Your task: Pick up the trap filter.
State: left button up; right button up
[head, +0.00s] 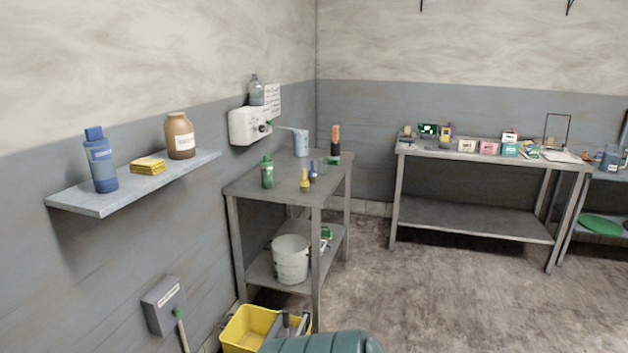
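I cannot tell which item is the trap filter; no item here is clearly one. Small items stand on two metal tables. The nearer table (241,187) holds a green bottle (267,172), a small yellow bottle (305,181), a small blue bottle, a whitish container (301,143) and an orange-and-dark item (335,140). The far table (421,151) holds several small boxes, including a pink one (489,148) and a teal one (510,150), too small to read. Neither of my grippers is in view.
A wall shelf (190,166) at left holds a blue bottle (103,168), yellow pads (147,166) and a brown jar (180,138). A white bucket (290,262) is on the nearer table's lower shelf. A yellow bucket (245,329) stands in front. The floor (430,300) at right is clear.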

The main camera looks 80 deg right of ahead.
aim_at(312, 174)
jog(key=z, duration=2.7)
jog(key=u, duration=0.45)
jog(key=j+u, duration=0.1)
jog(key=u, duration=0.35)
jog(key=j+u, duration=0.1)
jog(key=u, duration=0.85)
jog(key=z, duration=1.9)
